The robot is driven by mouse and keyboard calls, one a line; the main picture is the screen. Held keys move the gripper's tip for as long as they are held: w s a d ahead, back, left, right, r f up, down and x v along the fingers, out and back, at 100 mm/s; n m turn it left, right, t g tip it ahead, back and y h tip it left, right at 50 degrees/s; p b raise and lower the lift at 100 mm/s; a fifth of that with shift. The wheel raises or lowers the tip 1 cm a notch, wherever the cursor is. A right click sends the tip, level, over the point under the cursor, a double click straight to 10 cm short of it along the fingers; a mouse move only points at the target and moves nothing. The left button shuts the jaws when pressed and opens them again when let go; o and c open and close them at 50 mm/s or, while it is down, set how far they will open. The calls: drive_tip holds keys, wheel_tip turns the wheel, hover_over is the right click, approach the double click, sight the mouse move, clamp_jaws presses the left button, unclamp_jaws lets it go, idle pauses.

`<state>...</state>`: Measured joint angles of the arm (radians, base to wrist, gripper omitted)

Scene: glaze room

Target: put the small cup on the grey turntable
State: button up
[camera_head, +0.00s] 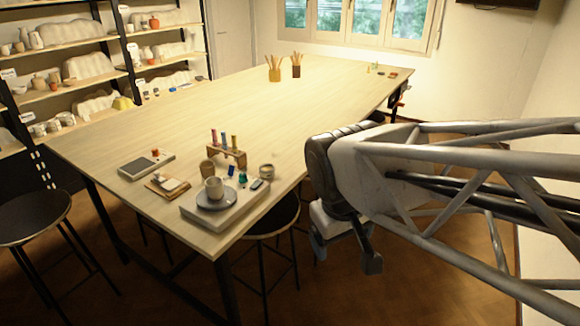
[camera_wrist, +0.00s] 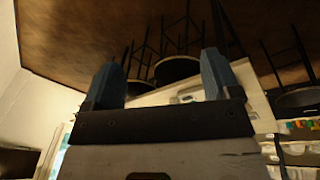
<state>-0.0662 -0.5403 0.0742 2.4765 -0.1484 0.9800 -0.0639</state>
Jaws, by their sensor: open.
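The grey turntable (camera_head: 230,201) is a round disc on a pale slab near the front corner of the table. A light grey cup (camera_head: 214,188) stands upright on it. A brown cup (camera_head: 207,167) stands just behind, and a beige cup (camera_head: 267,171) stands to the right. I cannot tell for sure which one is the small cup. My gripper (camera_head: 345,256) is open and empty, off the table's right side and well apart from the cups. In the wrist view, its two blue-grey fingers (camera_wrist: 160,78) are spread with nothing between them.
A rack with coloured tubes (camera_head: 228,153), a grey flat device (camera_head: 146,165) and a small wooden board (camera_head: 167,185) lie near the cups. Pots with tools (camera_head: 275,72) stand at the far end. The table's middle is clear. A black stool (camera_head: 275,215) is by the edge.

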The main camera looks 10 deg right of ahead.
drive_tip(key=shift+s+d+f+m+t+y, duration=0.1)
drive_tip(key=shift+s+m+t+y, duration=0.15)
drive_tip(key=shift+s+m, duration=0.55)
drive_tip(key=shift+s+d+f+m+t+y, duration=0.15)
drive_tip(key=shift+s+m+y, duration=0.3)
drive_tip(key=shift+s, duration=0.55)
